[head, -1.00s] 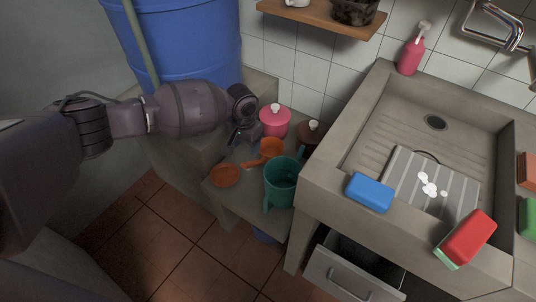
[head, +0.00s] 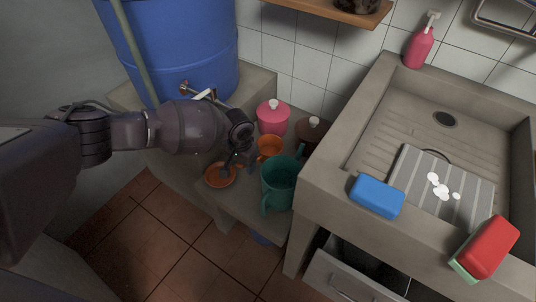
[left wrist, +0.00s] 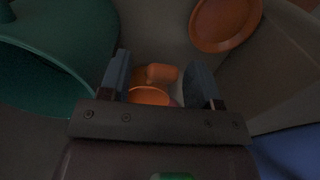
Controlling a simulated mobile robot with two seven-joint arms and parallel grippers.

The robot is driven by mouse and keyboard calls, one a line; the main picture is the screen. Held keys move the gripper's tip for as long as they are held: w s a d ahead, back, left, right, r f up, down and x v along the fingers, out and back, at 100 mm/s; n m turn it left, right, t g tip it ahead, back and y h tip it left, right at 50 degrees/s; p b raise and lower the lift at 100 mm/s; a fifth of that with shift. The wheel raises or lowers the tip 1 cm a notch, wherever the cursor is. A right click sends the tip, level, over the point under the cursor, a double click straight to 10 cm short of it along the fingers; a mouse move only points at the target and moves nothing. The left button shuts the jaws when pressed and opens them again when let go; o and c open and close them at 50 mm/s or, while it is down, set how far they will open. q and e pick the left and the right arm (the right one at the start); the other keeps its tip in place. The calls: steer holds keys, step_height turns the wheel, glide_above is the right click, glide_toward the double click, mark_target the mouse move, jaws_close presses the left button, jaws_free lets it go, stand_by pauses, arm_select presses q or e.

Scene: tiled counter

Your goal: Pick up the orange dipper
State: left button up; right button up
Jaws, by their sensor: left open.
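The orange dipper (head: 270,146) stands on the low concrete ledge between the pink pot and the teal pitcher; my gripper covers its handle in the head view. In the left wrist view the dipper (left wrist: 150,96) shows between the two fingers, partly hidden by the gripper body. My left gripper (head: 240,162) is open, pointing down at the handle side of the dipper. In the left wrist view its fingers (left wrist: 160,70) stand apart on either side of the dipper's handle. I cannot tell whether they touch it. My right gripper is not in view.
A teal pitcher (head: 278,184) stands close in front of the dipper. A shallow orange dish (head: 220,175) lies to its left. A pink lidded pot (head: 272,118) and a brown lidded pot (head: 312,132) stand behind. The concrete sink (head: 325,205) rises at right, a blue barrel (head: 180,55) behind.

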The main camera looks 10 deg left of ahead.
arm_select(q)
steer(key=shift+f, duration=0.5)
steer(key=shift+r, duration=0.2)
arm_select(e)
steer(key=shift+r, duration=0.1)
arm_select(q)
jaws_close()
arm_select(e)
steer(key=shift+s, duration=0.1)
arm_select(q)
steer(key=shift+r, duration=0.1)
steer(key=shift+w+r, duration=0.1)
steer(key=shift+r, duration=0.2)
step_height(320, 180, up, 19)
steer(key=p, duration=0.5)
steer(key=shift+p, duration=0.4)
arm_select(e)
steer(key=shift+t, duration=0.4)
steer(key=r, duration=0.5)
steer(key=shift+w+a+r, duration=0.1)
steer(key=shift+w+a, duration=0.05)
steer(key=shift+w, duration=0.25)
arm_select(q)
steer(key=shift+r, duration=0.1)
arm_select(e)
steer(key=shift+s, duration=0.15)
